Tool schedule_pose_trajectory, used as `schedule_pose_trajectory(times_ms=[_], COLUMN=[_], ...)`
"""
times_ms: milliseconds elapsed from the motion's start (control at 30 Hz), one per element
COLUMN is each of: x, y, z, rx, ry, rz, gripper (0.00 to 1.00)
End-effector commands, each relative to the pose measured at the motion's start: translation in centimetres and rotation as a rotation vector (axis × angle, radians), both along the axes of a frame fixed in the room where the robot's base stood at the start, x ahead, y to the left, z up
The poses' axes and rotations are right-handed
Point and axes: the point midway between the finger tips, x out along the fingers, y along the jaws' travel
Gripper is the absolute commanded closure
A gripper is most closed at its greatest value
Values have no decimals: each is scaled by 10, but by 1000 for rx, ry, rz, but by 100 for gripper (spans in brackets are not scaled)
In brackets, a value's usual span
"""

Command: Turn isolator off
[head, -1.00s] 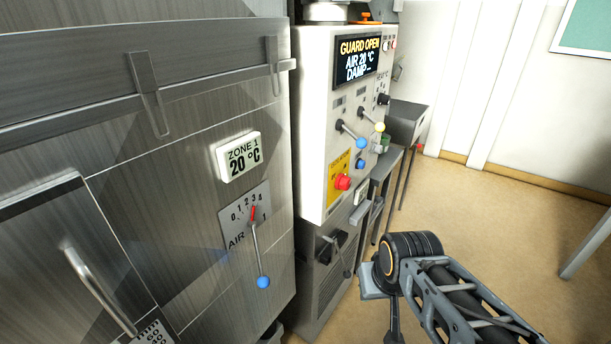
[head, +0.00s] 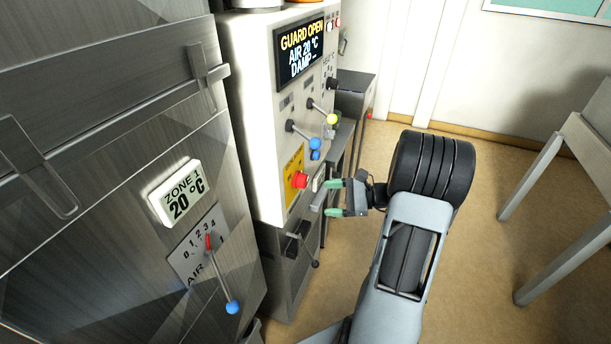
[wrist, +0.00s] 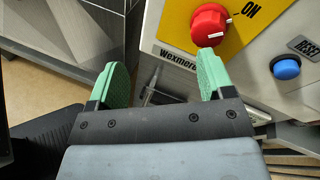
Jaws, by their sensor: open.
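The isolator is a red rotary knob (head: 299,180) on a yellow plate (head: 291,169) low on the front of the white control cabinet. In the wrist view the red knob (wrist: 209,25) sits at the top, its white mark towards the word ON. My gripper (head: 331,198) is open and empty, with green finger pads, to the right of the knob in the head view. In the wrist view my gripper (wrist: 162,68) shows its right finger just below the knob; the knob is not between the fingers.
A blue reset button (wrist: 286,69) is right of the knob in the wrist view. Levers with blue (head: 315,144) and yellow (head: 331,119) balls project above the knob. The display (head: 301,52) reads GUARD OPEN. A grey bench (head: 353,90) stands behind; open floor lies right.

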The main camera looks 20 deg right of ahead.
Motion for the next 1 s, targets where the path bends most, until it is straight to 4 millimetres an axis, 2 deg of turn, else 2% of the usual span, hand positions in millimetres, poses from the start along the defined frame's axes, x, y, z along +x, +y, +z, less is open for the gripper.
schedule_pose_trajectory(times_ms=[33,133,200,300,367,800,1000], x=[1,3,5,9,15,71,89], y=[-18,-42,-52,-55,-51,8,26], z=[-1,-3,-4,-4,-4,-3,-4], rx=[58,142,177,203,208,206,205], ry=[-4,-25,-35,-44,-46,-44,-45], rz=[-62,-151,-190,-216,-220,-219,-221], gripper=[26,26,26,26,26,26,26])
